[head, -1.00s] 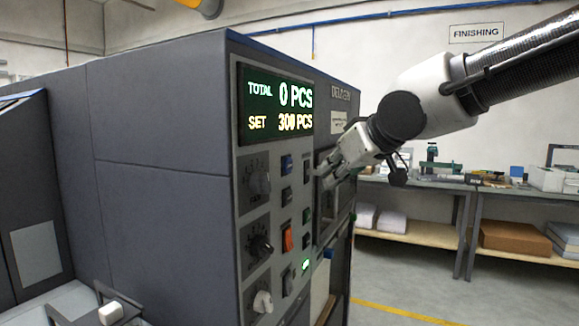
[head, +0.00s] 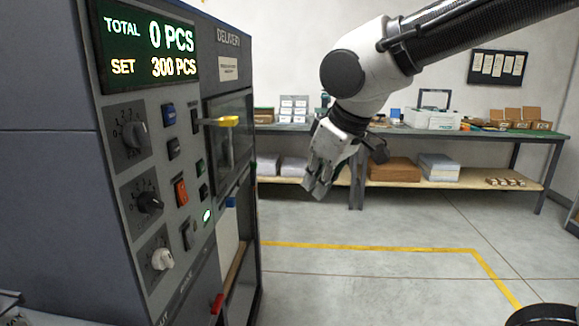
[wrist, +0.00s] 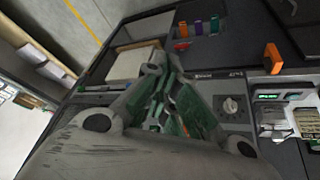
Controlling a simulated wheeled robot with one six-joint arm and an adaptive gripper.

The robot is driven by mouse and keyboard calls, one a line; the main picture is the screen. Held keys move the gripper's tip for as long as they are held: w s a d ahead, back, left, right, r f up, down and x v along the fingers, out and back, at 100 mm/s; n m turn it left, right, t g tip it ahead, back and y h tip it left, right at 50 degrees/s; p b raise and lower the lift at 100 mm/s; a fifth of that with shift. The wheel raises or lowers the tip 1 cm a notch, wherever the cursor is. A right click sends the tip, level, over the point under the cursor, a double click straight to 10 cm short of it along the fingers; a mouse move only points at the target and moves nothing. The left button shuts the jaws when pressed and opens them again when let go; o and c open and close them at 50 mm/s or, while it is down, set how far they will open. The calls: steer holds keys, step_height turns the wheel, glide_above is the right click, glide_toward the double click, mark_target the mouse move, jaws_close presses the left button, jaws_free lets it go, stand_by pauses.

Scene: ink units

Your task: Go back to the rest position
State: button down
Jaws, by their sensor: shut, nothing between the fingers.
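My gripper (head: 318,188) hangs in free air to the right of the grey machine (head: 45,180) in the head view. Its fingers are together, point down and hold nothing. A clear gap lies between it and the machine's control panel. In the wrist view my gripper (wrist: 163,125) shows its green-padded fingers, with machine parts behind them. The machine's display (head: 150,48) reads TOTAL 0 PCS and SET 300 PCS.
A yellow handle (head: 228,121) sticks out from the machine. A workbench (head: 480,134) stands behind.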

steer(key=s+d+f+m+h, duration=0.1)
steer(key=s+d+m, duration=0.2)
steer(key=d, duration=0.7)
steer(key=s+d+f+m+h, duration=0.1)
steer(key=s+d+m, duration=0.2)
steer(key=d, duration=0.8)
steer(key=s+d+m+h, duration=0.1)
steer(key=s+d+m, duration=0.3)
steer(key=d, duration=0.7)
steer(key=shift+s+f, duration=0.4)
steer(key=shift+s, duration=0.35)
